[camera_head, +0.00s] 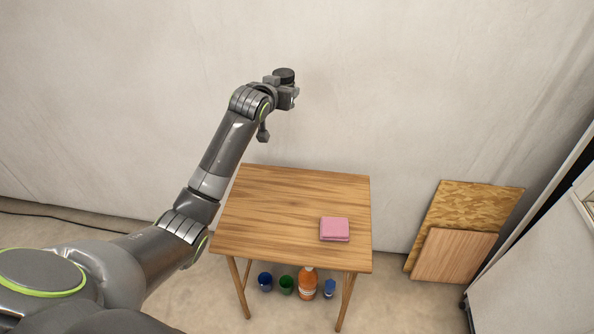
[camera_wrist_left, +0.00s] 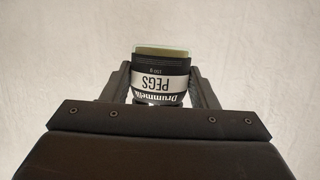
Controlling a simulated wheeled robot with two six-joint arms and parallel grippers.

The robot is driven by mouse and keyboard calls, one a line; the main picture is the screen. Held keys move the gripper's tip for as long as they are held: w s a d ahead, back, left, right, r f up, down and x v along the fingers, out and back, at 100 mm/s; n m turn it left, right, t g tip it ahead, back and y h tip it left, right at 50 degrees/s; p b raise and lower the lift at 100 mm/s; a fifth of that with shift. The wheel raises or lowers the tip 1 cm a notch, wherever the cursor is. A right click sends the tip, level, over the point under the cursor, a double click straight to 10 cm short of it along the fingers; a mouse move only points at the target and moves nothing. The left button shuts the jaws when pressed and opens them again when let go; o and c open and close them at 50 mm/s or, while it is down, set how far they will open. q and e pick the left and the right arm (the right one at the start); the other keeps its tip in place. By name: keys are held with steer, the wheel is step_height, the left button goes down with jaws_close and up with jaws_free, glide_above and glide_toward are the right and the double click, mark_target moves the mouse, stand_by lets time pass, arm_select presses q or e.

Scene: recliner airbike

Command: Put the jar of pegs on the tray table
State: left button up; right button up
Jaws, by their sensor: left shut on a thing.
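The jar of pegs (camera_wrist_left: 162,82) shows in the left wrist view, with a dark body and a white label reading "PEGS" upside down. My left gripper (camera_wrist_left: 162,92) is shut on it, one finger on each side. In the head view the left gripper (camera_head: 288,92) is held up in front of the wall, above and beyond the table's back edge. The jar's dark round lid (camera_head: 284,74) shows there at the gripper. The wooden tray table (camera_head: 285,205) stands below, most of its top bare. My right gripper is not in view.
A folded pink cloth (camera_head: 334,228) lies on the table's front right. Blue and green cups (camera_head: 286,284), an orange bottle (camera_head: 307,282) and a small blue item (camera_head: 329,288) stand on the floor by the table's front. Wooden boards (camera_head: 455,250) lean on the wall at right.

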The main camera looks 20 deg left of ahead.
arm_select(q)
steer(key=s+f+b, duration=0.2)
steer(key=s+f, duration=0.7)
steer(key=f, duration=0.4)
steer(key=b, duration=0.2)
glide_above(257, 222)
step_height(257, 222, down, 13)
steer(key=shift+r, duration=0.1)
step_height(257, 222, down, 5)
steer(key=shift+r+b, duration=0.2)
steer(key=shift+b, duration=0.25)
steer(key=shift+w+f, duration=0.1)
steer(key=o, duration=1.1)
steer(key=shift+f, duration=0.15)
steer(key=shift+o, duration=0.2)
